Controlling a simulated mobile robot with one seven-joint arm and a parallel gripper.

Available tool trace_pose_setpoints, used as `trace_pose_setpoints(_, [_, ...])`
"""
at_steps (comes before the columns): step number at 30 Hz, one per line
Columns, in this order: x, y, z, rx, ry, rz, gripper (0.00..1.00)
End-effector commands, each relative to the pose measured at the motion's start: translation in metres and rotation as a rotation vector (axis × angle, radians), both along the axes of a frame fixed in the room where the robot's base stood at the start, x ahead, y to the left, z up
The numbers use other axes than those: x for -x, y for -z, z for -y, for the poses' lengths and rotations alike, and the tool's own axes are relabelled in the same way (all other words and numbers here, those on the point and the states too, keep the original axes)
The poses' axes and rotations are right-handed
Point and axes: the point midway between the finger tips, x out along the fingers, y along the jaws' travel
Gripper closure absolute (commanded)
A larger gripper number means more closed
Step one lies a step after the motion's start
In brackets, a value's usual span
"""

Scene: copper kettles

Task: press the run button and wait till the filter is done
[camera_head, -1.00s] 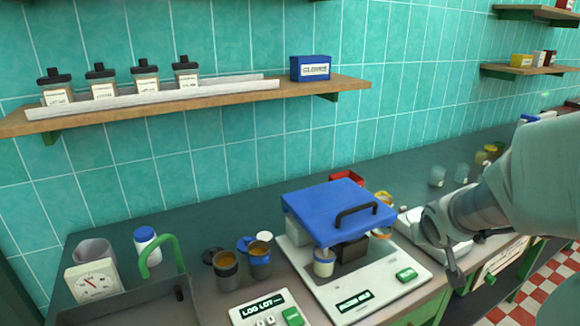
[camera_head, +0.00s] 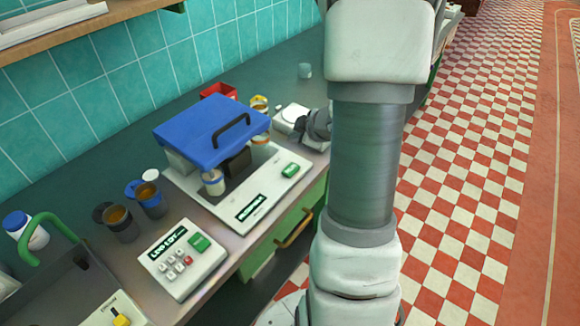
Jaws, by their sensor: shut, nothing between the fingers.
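The white machine (camera_head: 229,209) with a blue lid (camera_head: 205,128) and black handle stands on the counter. A green button (camera_head: 291,170) sits at its front right; its lettering is too small to read. A dark display is beside it, and a jar (camera_head: 213,182) stands under the lid's front edge. My gripper (camera_head: 299,131) is shut and empty, behind the button and over or near a small white device. It is apart from the button, and my arm hides part of this area.
A white keypad box (camera_head: 160,262) with another green button (camera_head: 199,243) sits front left. Cups (camera_head: 118,222), a white bottle (camera_head: 30,235) and a green-handled tray lie further left. A red box (camera_head: 218,91) stands behind. The checkered floor at right is clear.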

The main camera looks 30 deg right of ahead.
Motion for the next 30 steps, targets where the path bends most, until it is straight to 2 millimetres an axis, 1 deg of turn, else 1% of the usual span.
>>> trace_pose_setpoints(5, [0.000,0.002,0.000,0.000,0.002,0.000,1.00])
trace_pose_setpoints(11, [0.000,0.012,0.000,0.000,0.002,0.000,1.00])
trace_pose_setpoints(30, [0.000,0.082,0.000,0.000,0.002,0.000,1.00])
